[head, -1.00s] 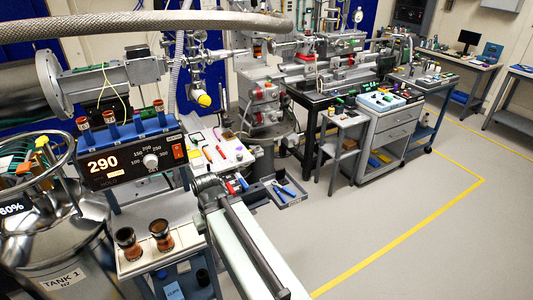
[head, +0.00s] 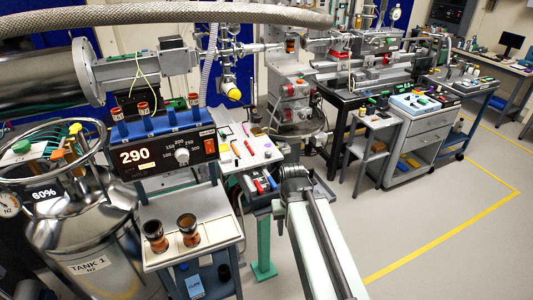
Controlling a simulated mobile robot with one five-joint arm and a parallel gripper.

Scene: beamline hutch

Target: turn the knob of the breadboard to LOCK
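I cannot single out the breadboard or its knob with certainty, and no LOCK mark is legible. My arm reaches up from the lower right, and its far end (head: 295,178) is beside the cart with pens and small tools. The fingers of my gripper are not distinguishable there, so I cannot see whether they are open or shut. A round pale knob (head: 182,156) with a numbered scale is on the black control box (head: 150,161) showing 290.
A steel tank (head: 95,225) marked TANK 1 stands at the left. Two brown-banded cups (head: 155,237) (head: 188,229) stand on a white shelf. A grey drawer cart (head: 415,148) and a black instrument table (head: 345,100) are at the back right. The floor at right is clear.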

